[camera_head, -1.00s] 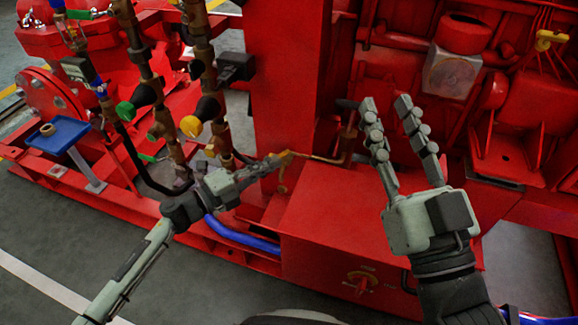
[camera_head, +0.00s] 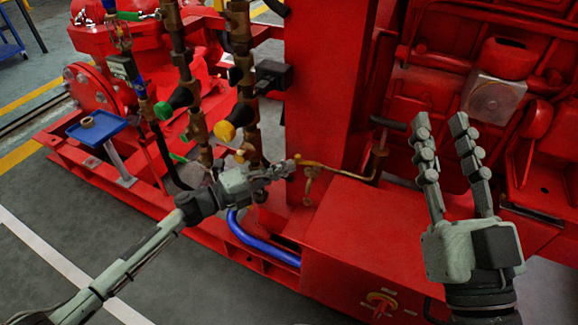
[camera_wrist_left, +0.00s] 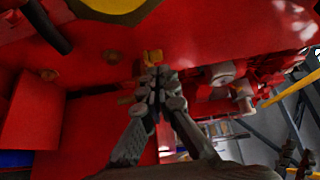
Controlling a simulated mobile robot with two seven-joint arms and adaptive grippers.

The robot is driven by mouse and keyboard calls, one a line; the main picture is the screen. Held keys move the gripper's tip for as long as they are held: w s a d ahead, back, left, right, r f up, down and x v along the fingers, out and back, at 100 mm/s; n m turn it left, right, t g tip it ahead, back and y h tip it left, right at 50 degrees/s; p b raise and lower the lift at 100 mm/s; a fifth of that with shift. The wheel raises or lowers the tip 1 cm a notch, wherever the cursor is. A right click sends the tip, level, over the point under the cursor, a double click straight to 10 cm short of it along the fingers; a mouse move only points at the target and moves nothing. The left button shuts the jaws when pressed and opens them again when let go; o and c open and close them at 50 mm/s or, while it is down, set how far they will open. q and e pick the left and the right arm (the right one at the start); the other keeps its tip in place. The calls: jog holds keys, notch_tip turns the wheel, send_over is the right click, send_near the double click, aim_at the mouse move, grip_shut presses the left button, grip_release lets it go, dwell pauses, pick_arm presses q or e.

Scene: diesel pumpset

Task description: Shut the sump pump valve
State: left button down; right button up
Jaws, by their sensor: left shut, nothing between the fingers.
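The sump pump valve (camera_head: 309,181) is a small brass valve at the left end of a thin brass pipe, with its lever hanging down. The pipe runs right to a brass hand pump (camera_head: 378,155) with a black handle, above a red box. My left gripper (camera_head: 290,167) is shut and empty, with its fingertips just left of the valve. I cannot tell whether they touch it. In the left wrist view the shut fingertips (camera_wrist_left: 158,80) lie just below a small yellow-brass piece (camera_wrist_left: 152,57). My right gripper (camera_head: 440,118) is open and empty, right of the hand pump.
Brass pipes with a green knob (camera_head: 163,110) and a yellow knob (camera_head: 225,131) stand behind my left gripper. A blue hose (camera_head: 245,238) runs below it. A red post (camera_head: 325,90) rises behind the valve. A small blue tray (camera_head: 75,133) stands left. Grey floor is clear at front left.

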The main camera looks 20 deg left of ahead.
pick_arm(q)
jog(key=v, duration=1)
jog(key=shift+s+a, duration=0.2)
jog(key=shift+a, duration=0.05)
